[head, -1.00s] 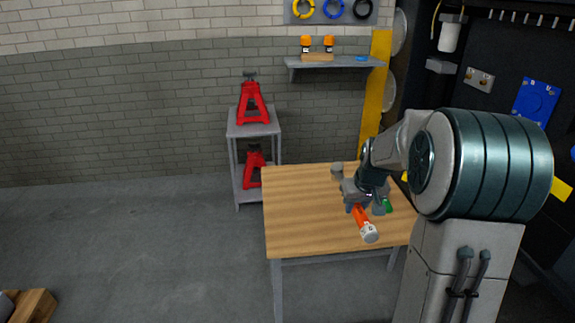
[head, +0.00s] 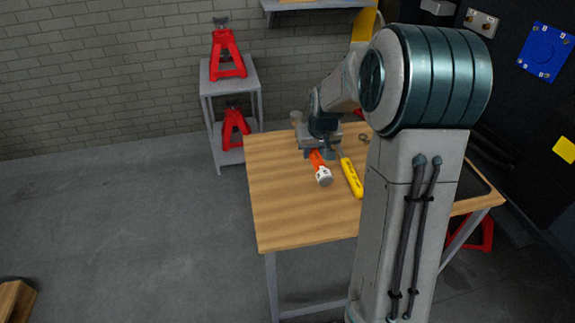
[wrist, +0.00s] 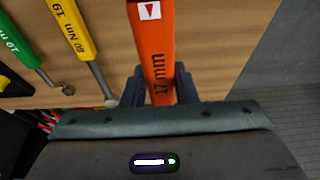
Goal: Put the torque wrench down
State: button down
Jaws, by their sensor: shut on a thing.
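The torque wrench in my gripper has an orange handle marked "17 mm" in the wrist view (wrist: 153,45). In the head view the orange wrench (head: 318,163) has a pale grey end pointing toward the table's front. My gripper (wrist: 158,88) is shut on the orange handle, with one dark finger on each side. In the head view my gripper (head: 318,152) is over the rear part of the wooden table (head: 285,205). I cannot tell whether the wrench touches the tabletop. The wrench's other end is hidden by my gripper.
A yellow wrench (head: 351,178) marked "80 Nm 19" lies just right of the held wrench. A green tool (wrist: 20,42) lies beyond it. The table's front left is bare. A grey rack (head: 232,75) with red jack stands (head: 227,55) stands behind the table.

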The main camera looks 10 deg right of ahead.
jog(key=a+f, duration=0.1)
jog(key=a, duration=0.1)
jog(key=a+f, duration=0.1)
jog(key=a, duration=0.1)
jog(key=w+a+f, duration=0.1)
jog(key=a, duration=0.1)
jog(key=shift+w+a+f, duration=0.1)
jog(key=shift+f, duration=2.3)
jog(key=shift+f, duration=0.2)
jog(key=c, duration=1.1)
grip_release()
jog(key=shift+c, duration=0.2)
jog(key=shift+r, duration=0.15)
